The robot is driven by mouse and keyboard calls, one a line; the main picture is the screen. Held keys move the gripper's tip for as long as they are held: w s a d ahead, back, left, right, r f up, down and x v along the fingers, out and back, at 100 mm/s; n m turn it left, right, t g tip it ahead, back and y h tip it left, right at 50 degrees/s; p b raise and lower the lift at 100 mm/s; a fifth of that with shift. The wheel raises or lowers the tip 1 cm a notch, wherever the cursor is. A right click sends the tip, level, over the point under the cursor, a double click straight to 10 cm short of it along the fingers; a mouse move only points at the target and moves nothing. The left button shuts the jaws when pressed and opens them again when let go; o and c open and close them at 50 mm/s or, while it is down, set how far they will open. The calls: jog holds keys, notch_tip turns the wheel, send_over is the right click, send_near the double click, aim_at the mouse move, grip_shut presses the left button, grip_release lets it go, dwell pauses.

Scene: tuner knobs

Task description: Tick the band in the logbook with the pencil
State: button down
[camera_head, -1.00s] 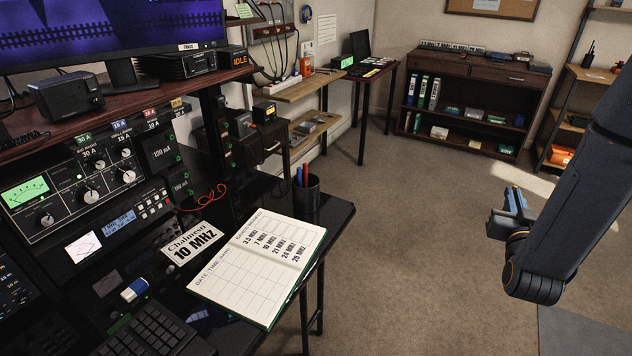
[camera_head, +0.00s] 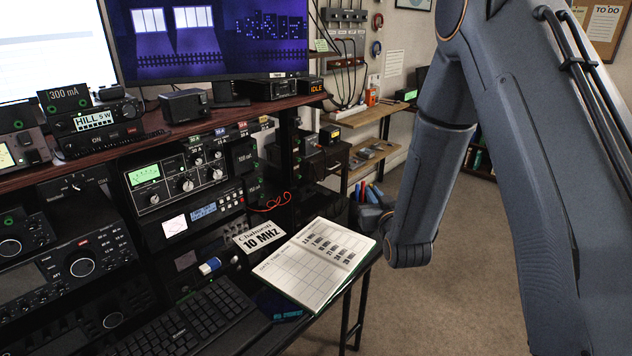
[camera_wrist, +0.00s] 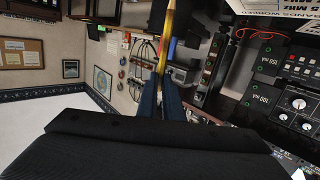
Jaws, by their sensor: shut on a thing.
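The open logbook (camera_head: 305,280) lies on the dark desk, with a list of MHz bands on its far page and an empty grid on its near page. A card reading "10 MHZ" (camera_head: 259,236) lies beside its left edge. My gripper (camera_head: 373,192) is just beyond the logbook's far right corner, partly hidden by my wrist in the head view. In the wrist view my blue fingers (camera_wrist: 160,90) are shut on a yellow pencil (camera_wrist: 166,40), which points away from the wrist. I cannot make out the pencil tip. A logbook edge (camera_wrist: 265,5) shows at the wrist view's top right.
Radio units (camera_head: 180,180) and a keyboard (camera_head: 190,320) fill the left. Open floor (camera_head: 450,300) is at the right.

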jog(key=a+r+n+g+y+p, duration=0.2)
jog(key=a+r+n+y, duration=0.1)
jog(key=a, duration=1)
notch_tip(320, 180, down, 5)
jog(key=b, duration=0.3)
jog(key=shift+s+d+f, duration=0.1)
jog(key=shift+s+d, duration=0.05)
jog(key=shift+s, duration=0.2)
jog(key=shift+f+b, duration=0.35)
jog(key=shift+f, duration=0.1)
dwell(0.8)
jog(key=shift+w+d, duration=0.1)
jog(key=shift+d, duration=0.55)
dwell(0.4)
jog(key=shift+w+a+b, duration=0.1)
jog(key=shift+w+b, duration=0.45)
jog(key=shift+w, duration=0.65)
dwell(0.5)
